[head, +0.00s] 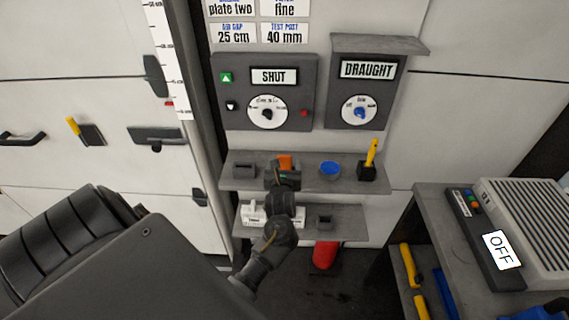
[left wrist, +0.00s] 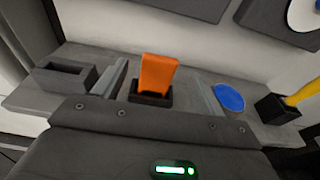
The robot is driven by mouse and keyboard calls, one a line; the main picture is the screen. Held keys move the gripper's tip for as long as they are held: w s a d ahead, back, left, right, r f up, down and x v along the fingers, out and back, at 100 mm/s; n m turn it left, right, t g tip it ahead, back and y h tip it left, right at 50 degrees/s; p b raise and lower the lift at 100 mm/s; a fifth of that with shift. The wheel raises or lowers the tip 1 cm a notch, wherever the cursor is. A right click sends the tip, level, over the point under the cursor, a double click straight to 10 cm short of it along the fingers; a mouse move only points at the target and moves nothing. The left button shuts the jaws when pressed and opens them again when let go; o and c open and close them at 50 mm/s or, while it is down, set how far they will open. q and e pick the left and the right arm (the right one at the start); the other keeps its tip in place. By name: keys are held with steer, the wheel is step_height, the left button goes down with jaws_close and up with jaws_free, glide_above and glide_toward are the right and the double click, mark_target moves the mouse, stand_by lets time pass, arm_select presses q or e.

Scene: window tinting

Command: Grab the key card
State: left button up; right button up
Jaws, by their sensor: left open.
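An orange card, which looks like the key card (left wrist: 158,73), stands upright in a small dark holder (left wrist: 150,97) on the upper grey shelf. In the head view the orange card (head: 286,161) shows just above my left gripper (head: 284,172). My left gripper is open, with one finger on each side of the card in the left wrist view (left wrist: 160,85). The fingers appear apart from the card. My right gripper is not in view.
The upper shelf (head: 233,171) also holds an empty dark holder (head: 245,171), a blue round dish (head: 330,168) and a yellow-handled tool (head: 372,153) in a block. A lower shelf (head: 350,224) is beneath. Control panels marked SHUT (head: 274,76) and DRAUGHT (head: 367,70) hang above.

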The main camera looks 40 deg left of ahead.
mark_target(284, 159)
arm_select(q)
steer(key=b+x, duration=0.1)
steer(key=x, duration=0.4)
steer(key=shift+f, duration=0.15)
steer(key=shift+d, duration=0.1)
steer(key=shift+c, duration=0.9)
steer(key=c, duration=0.9)
step_height(284, 159, up, 9)
steer(key=shift+b, duration=1.2)
steer(key=shift+r, duration=0.5)
steer(key=shift+s+r, duration=0.1)
